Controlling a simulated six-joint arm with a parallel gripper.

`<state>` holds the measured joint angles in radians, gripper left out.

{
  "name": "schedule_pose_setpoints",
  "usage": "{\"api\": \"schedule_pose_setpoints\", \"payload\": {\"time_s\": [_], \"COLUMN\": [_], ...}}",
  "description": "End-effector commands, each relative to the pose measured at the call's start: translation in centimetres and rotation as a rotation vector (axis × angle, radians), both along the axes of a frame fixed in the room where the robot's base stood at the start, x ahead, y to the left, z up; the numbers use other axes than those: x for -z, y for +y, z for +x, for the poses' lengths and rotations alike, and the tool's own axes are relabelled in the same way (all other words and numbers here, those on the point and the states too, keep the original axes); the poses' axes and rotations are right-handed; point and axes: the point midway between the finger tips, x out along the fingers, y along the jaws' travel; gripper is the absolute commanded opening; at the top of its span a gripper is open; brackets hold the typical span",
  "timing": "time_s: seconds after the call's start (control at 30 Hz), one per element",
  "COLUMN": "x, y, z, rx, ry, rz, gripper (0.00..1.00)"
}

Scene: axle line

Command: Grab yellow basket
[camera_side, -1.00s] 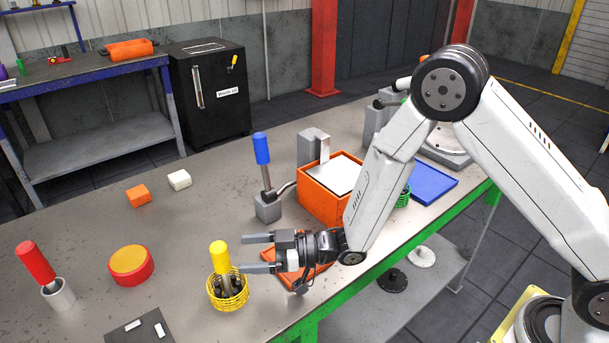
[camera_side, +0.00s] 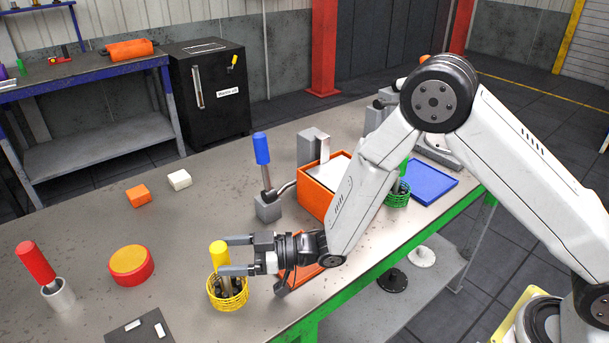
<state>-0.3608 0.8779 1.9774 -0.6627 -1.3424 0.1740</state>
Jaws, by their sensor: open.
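The yellow basket (camera_side: 229,296) is a small wire basket standing on the grey table near its front edge. Dark pieces and a yellow-topped metal handle (camera_side: 219,252) stand upright in it. My gripper (camera_side: 228,256) is open and level, pointing left. Its two fingertips reach to either side of the yellow handle's upper part, above the basket rim. I cannot tell whether they touch it. The near finger hides part of the handle.
An orange tray (camera_side: 297,278) lies under my wrist. An orange box (camera_side: 318,196) and a blue-handled lever (camera_side: 262,150) stand behind. A red-yellow disc (camera_side: 131,264), a red-handled tool (camera_side: 36,262) in a grey cup and a dark plate (camera_side: 139,329) are left. A green basket (camera_side: 398,197) is right.

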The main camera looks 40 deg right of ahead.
Motion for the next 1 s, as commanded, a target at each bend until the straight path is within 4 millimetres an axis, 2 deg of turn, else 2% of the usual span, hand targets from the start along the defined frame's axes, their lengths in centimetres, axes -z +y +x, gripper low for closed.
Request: {"api": "schedule_pose_setpoints", "payload": {"time_s": [0.4, 0.97, 1.0], "x": [-0.1, -0.1, -0.1], "y": [3.4, 3.5, 3.5], "z": [2.2, 2.3, 2.3], "rx": [0.000, 0.001, 0.001], "ry": [-0.001, 0.001, 0.001], "rz": [0.001, 0.001, 0.001], "gripper": [0.86, 0.86, 0.76]}}
